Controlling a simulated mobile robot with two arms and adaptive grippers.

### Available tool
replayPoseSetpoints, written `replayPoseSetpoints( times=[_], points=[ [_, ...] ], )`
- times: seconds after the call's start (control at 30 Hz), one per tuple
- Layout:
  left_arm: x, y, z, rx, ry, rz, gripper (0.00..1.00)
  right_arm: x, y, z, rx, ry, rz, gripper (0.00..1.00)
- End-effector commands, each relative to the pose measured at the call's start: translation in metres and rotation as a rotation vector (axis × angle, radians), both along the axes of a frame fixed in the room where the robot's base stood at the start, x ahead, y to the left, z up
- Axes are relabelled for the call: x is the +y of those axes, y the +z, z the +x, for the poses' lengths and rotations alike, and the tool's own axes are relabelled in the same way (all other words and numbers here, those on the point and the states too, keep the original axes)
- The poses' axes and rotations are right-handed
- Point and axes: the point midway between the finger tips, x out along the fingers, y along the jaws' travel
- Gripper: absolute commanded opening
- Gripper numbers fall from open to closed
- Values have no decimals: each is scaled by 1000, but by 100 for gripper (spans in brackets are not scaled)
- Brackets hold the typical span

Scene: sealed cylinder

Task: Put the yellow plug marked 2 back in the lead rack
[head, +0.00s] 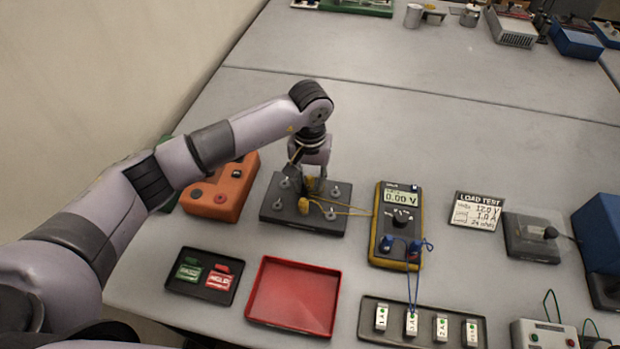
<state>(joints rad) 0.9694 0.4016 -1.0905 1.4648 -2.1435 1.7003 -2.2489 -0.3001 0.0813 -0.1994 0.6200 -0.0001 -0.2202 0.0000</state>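A dark block with several metal posts (270,212) stands left of the yellow multimeter; I cannot tell whether it is the lead rack. One yellow plug (304,206) sits at the block's front middle. Another bit of yellow (309,184) shows at the fingertips of my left gripper (307,182), which points down over the block's middle. Thin yellow leads (345,207) run from there to the right. The fingers are dark and small here, so their grip is unclear, and the number 2 is not readable on either plug. My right gripper is out of view.
The multimeter (385,222) reads 0.00 V and has blue plugs. An orange box (232,192) is partly behind my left arm. A red tray (262,310), a black tray with tags (178,286) and a strip of white blocks (370,338) lie in front.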

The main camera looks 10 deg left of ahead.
Motion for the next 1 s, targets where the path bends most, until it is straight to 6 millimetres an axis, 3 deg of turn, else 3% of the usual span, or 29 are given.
replayPoseSetpoints(
  times=[0.1, 0.47, 0.57, 1.0],
  points=[
    [0, 0, 0, 1, 0, 0, 41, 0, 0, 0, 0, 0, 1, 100],
    [0, 5, 1, -1, 0, 0, 41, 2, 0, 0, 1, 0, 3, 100],
    [0, 17, 1, -3, -1, 0, 41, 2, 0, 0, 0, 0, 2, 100],
    [0, 103, 1, -2, 1, 0, 41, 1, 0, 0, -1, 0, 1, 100]
  ],
)
